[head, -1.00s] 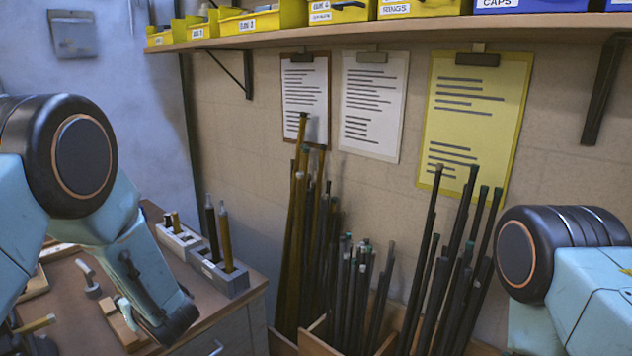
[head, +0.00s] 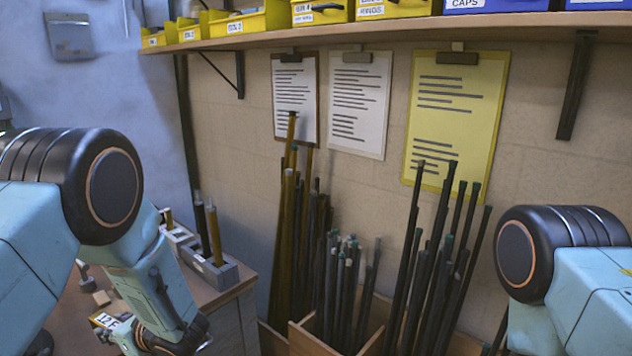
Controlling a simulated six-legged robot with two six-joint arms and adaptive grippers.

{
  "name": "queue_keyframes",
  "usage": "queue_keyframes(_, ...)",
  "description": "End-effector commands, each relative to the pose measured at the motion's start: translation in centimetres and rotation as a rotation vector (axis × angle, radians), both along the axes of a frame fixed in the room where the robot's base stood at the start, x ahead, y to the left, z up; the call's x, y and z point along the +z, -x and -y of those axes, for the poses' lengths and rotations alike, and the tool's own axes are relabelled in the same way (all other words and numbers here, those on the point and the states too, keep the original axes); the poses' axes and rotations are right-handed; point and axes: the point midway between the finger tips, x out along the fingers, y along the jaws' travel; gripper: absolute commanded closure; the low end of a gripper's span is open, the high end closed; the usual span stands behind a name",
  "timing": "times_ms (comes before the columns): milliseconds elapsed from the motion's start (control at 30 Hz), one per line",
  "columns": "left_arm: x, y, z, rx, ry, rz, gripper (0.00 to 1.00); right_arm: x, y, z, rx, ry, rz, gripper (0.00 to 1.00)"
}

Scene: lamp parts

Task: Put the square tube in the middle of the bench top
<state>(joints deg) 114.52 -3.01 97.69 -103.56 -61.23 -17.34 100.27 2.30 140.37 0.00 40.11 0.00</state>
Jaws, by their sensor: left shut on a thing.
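The bench top (head: 216,294) shows at the lower left, its middle mostly behind my left arm. My left gripper (head: 180,338) is low in the picture over the bench, partly cut off by the bottom edge. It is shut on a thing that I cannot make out. I cannot pick out the square tube with certainty. My right arm's joint and link show at the right; its gripper is out of view.
A grey slotted block (head: 212,268) with upright rods stands on the bench by the wall. Wooden bins (head: 312,338) of many long tubes stand right of the bench. A shelf (head: 400,28) with yellow and blue boxes runs above.

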Motion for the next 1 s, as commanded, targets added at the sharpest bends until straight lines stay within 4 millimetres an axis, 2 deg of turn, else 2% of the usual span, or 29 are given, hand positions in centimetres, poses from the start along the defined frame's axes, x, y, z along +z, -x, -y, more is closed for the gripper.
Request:
queue_keyframes(267, -3.6, 7.5, -0.2, 0.357, -0.003, -0.003, 1.0, 0.0, 0.0, 0.0, 0.0, 0.0, 0.0, 0.6)
queue_keyframes(467, -5.7, 12.9, 0.9, 0.646, -0.003, -0.003, 1.0, -0.1, 0.0, 0.0, 0.0, 0.0, 0.0, 0.6)
queue_keyframes(700, -7.6, 18.7, 3.6, 1.029, -0.001, -0.001, 1.0, -0.4, 0.0, 0.0, 0.0, 0.0, 0.0, 0.6)
queue_keyframes(1000, -8.8, 23.7, 9.1, 1.569, -0.002, -0.001, 1.0, -0.8, 0.0, 0.0, 0.0, 0.0, 0.0, 0.6)
